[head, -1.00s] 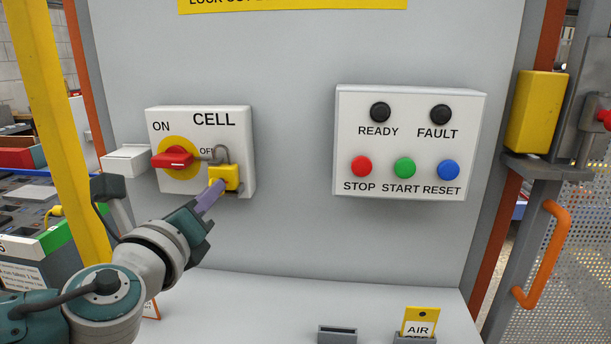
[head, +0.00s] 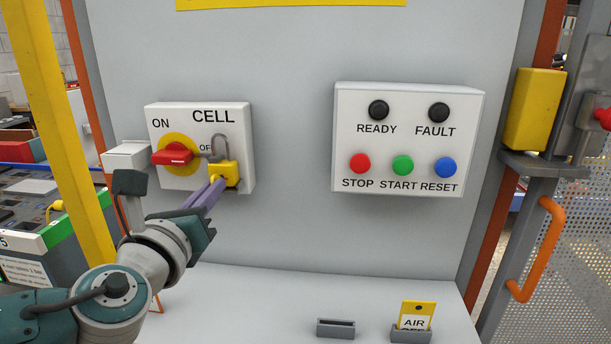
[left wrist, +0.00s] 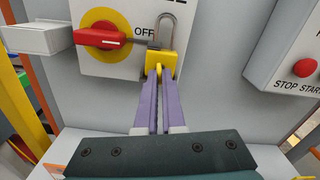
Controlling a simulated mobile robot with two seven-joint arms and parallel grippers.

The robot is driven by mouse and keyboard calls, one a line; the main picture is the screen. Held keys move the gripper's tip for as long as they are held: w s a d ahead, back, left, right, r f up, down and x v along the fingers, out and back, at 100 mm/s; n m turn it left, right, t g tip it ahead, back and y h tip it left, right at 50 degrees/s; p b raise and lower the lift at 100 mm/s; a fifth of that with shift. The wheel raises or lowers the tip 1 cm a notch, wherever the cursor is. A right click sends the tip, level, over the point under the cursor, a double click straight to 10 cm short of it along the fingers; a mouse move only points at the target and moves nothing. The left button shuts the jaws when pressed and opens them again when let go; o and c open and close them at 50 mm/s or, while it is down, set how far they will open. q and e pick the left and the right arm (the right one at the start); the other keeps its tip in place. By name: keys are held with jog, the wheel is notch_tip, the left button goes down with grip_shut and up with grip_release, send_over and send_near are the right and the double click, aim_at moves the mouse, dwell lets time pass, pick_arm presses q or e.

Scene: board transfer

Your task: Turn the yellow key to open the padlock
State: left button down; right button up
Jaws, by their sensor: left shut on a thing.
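The yellow padlock (head: 224,174) hangs at the lower right of the red and yellow switch on the CELL box. Its grey shackle (head: 219,148) stands tall above the body, and it also shows in the left wrist view (left wrist: 166,27). The yellow key (left wrist: 159,69) sits at the padlock's lower front, between the purple fingertips of my left gripper (head: 217,184). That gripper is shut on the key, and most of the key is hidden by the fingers. The red switch handle (head: 172,154) lies level, pointing left-right. My right gripper is not in view.
A white button box (head: 410,213) with red, green and blue buttons and two dark lamps is on the panel to the right. Below, a ledge carries an empty grey slot holder (head: 336,328) and a yellow AIR tag (head: 417,315) in another holder.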

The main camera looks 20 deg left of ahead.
pick_arm(q)
jog(key=m+p, duration=0.1)
jog(key=m, duration=0.1)
jog(key=shift+r+m, duration=0.1)
jog(key=shift+m, duration=0.3)
jog(key=c, duration=1.4)
grip_release()
jog(key=o, duration=0.5)
jog(key=shift+c, duration=0.2)
